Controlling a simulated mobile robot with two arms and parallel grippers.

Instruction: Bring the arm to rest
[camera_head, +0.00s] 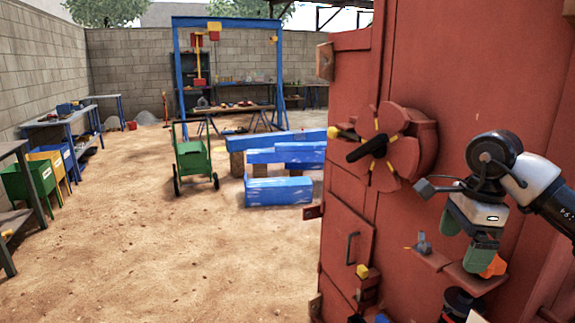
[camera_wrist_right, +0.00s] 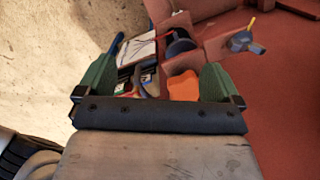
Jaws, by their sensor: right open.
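My right arm (camera_head: 535,190) reaches in from the right, in front of the red jaw crusher (camera_head: 480,70). My right gripper (camera_head: 470,240) points down beside the crusher's side, with its green fingers spread. In the right wrist view the right gripper (camera_wrist_right: 157,80) is open, with nothing held between the fingers. An orange item (camera_head: 495,266) is just beyond the fingers, by a small red ledge (camera_head: 474,281); it also shows in the wrist view (camera_wrist_right: 183,87). Whether a finger touches it, I cannot tell. My left gripper is not in view.
A round red hub with a black and yellow handle (camera_head: 368,149) sticks out of the crusher. A small grey-blue part (camera_head: 422,246) sits on another ledge. A green cart (camera_head: 195,160) and blue beams (camera_head: 280,191) stand further back.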

